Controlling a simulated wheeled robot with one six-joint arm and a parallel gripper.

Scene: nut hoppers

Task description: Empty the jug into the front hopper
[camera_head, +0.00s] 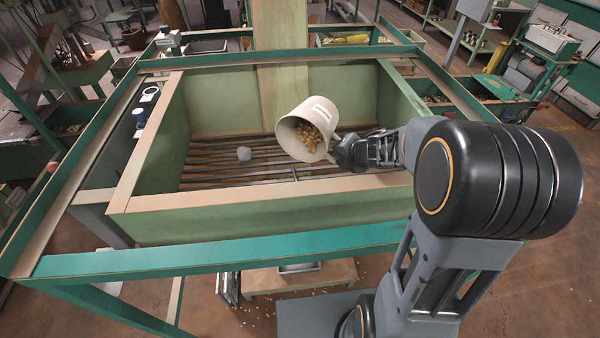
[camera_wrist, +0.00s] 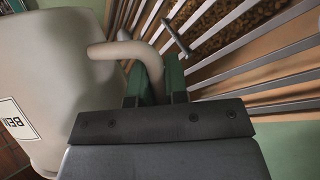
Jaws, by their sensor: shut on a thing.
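The white jug (camera_head: 319,112) is tilted over the front hopper (camera_head: 270,222), its mouth facing the camera and down toward the slats. Nuts (camera_head: 309,136) show inside the mouth. My gripper (camera_head: 343,153) is shut on the jug's handle, to the right of the jug. In the wrist view the jug (camera_wrist: 45,85) fills the left side, and its curved handle (camera_wrist: 150,60) passes between my gripper's fingers (camera_wrist: 155,85). Whether nuts are falling from the mouth is too small to tell.
Nuts show beneath the slats in the wrist view (camera_wrist: 210,25). A green frame rail (camera_head: 200,255) runs along the front. A wooden post (camera_head: 280,60) rises at the hopper's back.

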